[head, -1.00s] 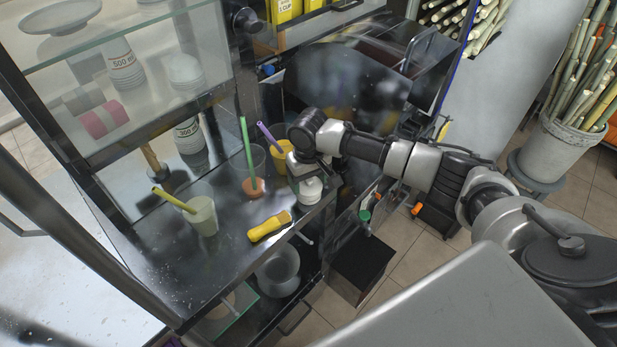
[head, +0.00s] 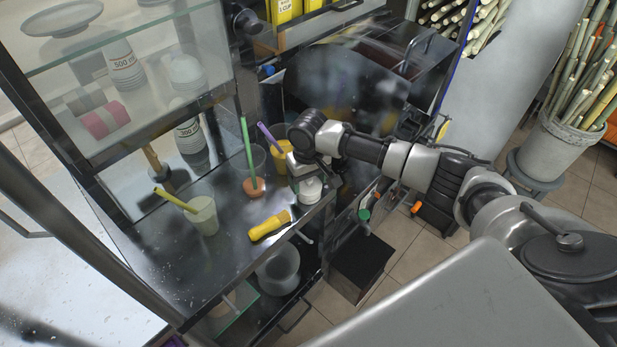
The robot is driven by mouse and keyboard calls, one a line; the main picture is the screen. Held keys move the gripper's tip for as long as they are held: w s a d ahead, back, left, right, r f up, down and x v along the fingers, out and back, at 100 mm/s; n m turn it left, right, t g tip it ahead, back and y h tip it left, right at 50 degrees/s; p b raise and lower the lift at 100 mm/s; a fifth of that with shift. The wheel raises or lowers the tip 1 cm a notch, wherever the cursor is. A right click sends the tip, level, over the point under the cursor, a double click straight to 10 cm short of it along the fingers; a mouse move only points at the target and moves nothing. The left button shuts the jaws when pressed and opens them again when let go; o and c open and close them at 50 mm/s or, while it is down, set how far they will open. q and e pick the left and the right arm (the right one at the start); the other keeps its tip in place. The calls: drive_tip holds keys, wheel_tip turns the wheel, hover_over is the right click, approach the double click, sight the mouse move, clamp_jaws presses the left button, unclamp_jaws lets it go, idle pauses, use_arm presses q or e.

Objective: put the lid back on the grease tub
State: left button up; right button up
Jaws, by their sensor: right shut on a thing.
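A small white tub-like piece (head: 310,191) is at the right end of the dark metal counter (head: 235,240), right under my right gripper (head: 305,172). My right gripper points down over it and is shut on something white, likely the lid. The wrist hides most of the fingers and the upper part of the tub, so I cannot tell whether the lid rests on the tub or is held just above it. My left gripper is out of view.
A yellow-handled tool (head: 269,226) lies near the counter's front edge. A cup with a green straw (head: 254,185), a pale cup with a yellow straw (head: 203,215) and a yellow cup (head: 281,157) stand close by. A glass cabinet (head: 130,90) rises at the left.

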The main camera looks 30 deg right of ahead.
idle(0.3)
drive_tip(key=o, duration=1)
drive_tip(key=shift+c, duration=0.2)
drive_tip(key=shift+r, duration=0.1)
wheel_tip(320, 180, up, 5)
drive_tip(key=p, duration=0.5)
drive_tip(key=shift+f+p, duration=0.2)
drive_tip(key=shift+p, duration=0.1)
drive_tip(key=shift+r, duration=1.1)
clamp_jaws()
